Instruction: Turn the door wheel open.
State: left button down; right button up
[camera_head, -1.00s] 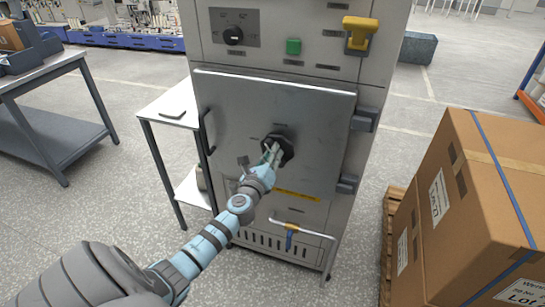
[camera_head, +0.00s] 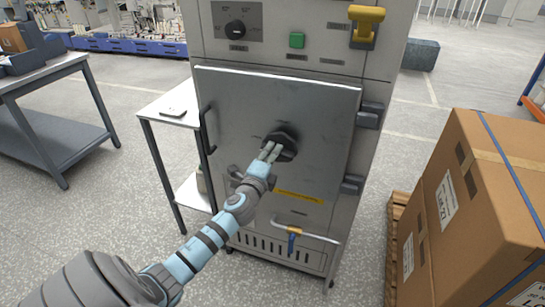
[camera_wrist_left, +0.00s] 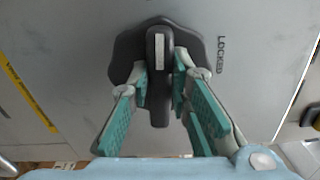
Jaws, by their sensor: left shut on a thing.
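The door wheel (camera_head: 286,137) is a dark, lobed knob on the grey metal door (camera_head: 335,115) of a tall cabinet. In the left wrist view the wheel (camera_wrist_left: 128,48) has a raised bar across it with a pale strip, and the word LOCKED is printed on the door to its right. My left gripper (camera_head: 271,152) is at the wheel, its fingers on both sides of the bar. The left wrist view shows the gripper (camera_wrist_left: 160,80) shut on that bar. The fingers hide part of the wheel. My right gripper is not in view.
The door has a vertical handle (camera_head: 209,130) at its left edge and hinges at its right. A yellow lever (camera_head: 365,22) is above, and a pipe with a blue-handled valve (camera_head: 293,235) below. A side table (camera_head: 165,105) stands left; cardboard boxes (camera_head: 480,200) stand right.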

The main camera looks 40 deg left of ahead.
pick_arm(q)
jog(key=shift+f+n, duration=0.1)
jog(key=shift+n, duration=0.6)
jog(key=c, duration=1.5)
grip_release()
jog(key=v, duration=1.2)
